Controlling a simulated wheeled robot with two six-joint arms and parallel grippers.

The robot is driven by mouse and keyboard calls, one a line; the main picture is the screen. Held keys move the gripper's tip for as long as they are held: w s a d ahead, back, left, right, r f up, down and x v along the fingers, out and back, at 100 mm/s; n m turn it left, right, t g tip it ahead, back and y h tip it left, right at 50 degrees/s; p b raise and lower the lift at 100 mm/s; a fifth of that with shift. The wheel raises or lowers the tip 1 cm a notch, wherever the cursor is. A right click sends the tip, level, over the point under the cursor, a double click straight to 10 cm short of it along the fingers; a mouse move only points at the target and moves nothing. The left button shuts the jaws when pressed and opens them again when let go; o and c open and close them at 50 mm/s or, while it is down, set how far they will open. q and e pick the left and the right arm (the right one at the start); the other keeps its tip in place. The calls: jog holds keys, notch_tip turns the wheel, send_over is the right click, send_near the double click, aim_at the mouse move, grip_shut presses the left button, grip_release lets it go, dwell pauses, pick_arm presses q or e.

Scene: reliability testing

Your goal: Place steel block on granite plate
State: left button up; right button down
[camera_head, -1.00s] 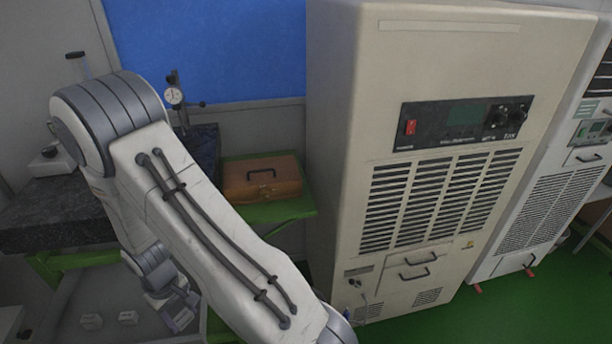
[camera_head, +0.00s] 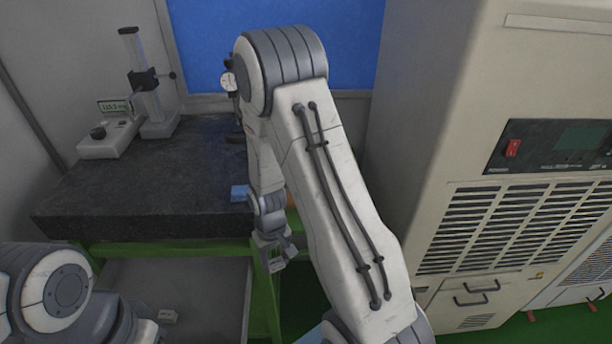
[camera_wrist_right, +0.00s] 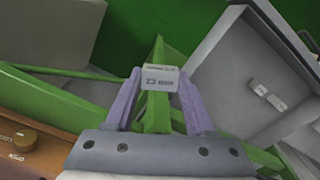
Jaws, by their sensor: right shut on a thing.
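The steel block (camera_wrist_right: 160,77) is small, pale and marked with lettering. In the right wrist view it sits between the two fingertips of my right gripper (camera_wrist_right: 158,84), which is shut on it. In the head view my right gripper (camera_head: 274,258) points down with the block (camera_head: 277,267) at its tips, just right of the green stand leg and below the granite plate's top. The granite plate (camera_head: 130,200) is a thick dark slab on a green stand at left. My left arm shows at the bottom left, but its gripper cannot be made out.
A height gauge (camera_head: 150,95) and a small display unit (camera_head: 108,140) stand at the plate's back left. A dial gauge (camera_head: 229,82) is partly behind my right arm. Another small block (camera_head: 168,317) lies on the grey lower shelf. A beige cabinet (camera_head: 420,130) stands at right. The plate's middle is clear.

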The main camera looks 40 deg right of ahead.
jog(key=s+d+m, duration=0.5)
jog(key=d, duration=0.4)
jog(key=w+d+p, duration=0.2)
jog(key=w+d, duration=0.1)
jog(key=w+d+p, duration=0.1)
jog(key=w+d, duration=0.2)
jog(key=w, duration=0.1)
jog(key=w+d+p, duration=0.2)
jog(key=w+d, duration=0.1)
jog(key=w, duration=0.1)
jog(key=shift+d+r+p, duration=0.25)
jog(key=shift+d+p, duration=0.1)
jog(key=shift+d, duration=0.05)
jog(key=w+d, duration=0.1)
jog(key=w+d+p, duration=0.1)
jog(key=shift+w+d+p, duration=0.2)
jog(key=shift+w+p, duration=0.1)
jog(key=shift+a+f+p, duration=0.1)
jog(key=shift+p, duration=0.45)
jog(key=shift+s+f, duration=0.1)
jog(key=shift+f, duration=0.05)
pick_arm(q)
notch_tip(320, 180, up, 8)
jog(key=w, duration=0.1)
jog(key=shift+d+r, duration=0.2)
jog(key=shift+d, duration=0.05)
pick_arm(e)
jog(key=shift+f, duration=0.15)
